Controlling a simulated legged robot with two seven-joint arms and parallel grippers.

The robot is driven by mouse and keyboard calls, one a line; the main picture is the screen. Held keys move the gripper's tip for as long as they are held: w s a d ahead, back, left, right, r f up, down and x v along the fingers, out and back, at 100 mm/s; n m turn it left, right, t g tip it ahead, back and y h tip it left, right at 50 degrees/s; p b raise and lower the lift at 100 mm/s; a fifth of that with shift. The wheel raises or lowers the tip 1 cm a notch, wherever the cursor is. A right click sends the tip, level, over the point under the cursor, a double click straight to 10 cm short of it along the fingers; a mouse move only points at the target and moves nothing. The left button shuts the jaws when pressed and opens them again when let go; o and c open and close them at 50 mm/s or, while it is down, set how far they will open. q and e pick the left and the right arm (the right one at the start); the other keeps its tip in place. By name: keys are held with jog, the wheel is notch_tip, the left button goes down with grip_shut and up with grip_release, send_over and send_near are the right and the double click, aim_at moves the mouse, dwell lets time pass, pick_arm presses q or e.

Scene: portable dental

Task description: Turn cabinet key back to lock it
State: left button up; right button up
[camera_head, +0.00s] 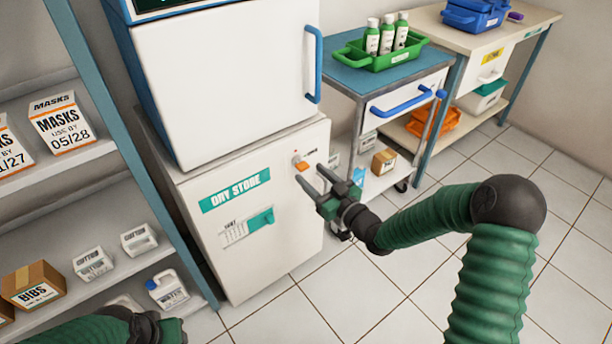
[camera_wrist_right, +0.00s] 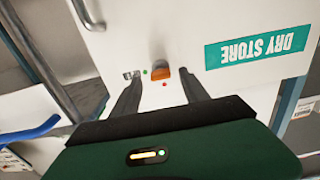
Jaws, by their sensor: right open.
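The white dry store cabinet (camera_head: 262,245) stands below a white upper unit in the head view. An orange key (camera_head: 301,165) sits in its front near the top right. In the right wrist view the orange key (camera_wrist_right: 161,76) lies ahead of and between my fingers, with a green dot and a red dot beside it. My right gripper (camera_head: 307,177) is open and close to the key, and its fingers (camera_wrist_right: 160,95) are spread with nothing between them that I can see held. My left arm shows at the bottom left of the head view; its fingers are not visible.
A blue-topped cart (camera_head: 345,78) with a green tray (camera_head: 378,58) of bottles stands right of the cabinet. Shelves with mask, cotton and bibs boxes (camera_head: 34,285) stand at the left. A bench (camera_head: 455,40) is at the back right. Tiled floor is open at the front.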

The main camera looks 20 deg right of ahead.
aim_at(301, 165)
jog(key=x, duration=0.3)
jog(key=shift+w+a+b, duration=0.1)
jog(key=shift+w+b, duration=0.05)
jog(key=shift+b, duration=0.15)
jog(key=shift+c, duration=0.2)
grip_shut()
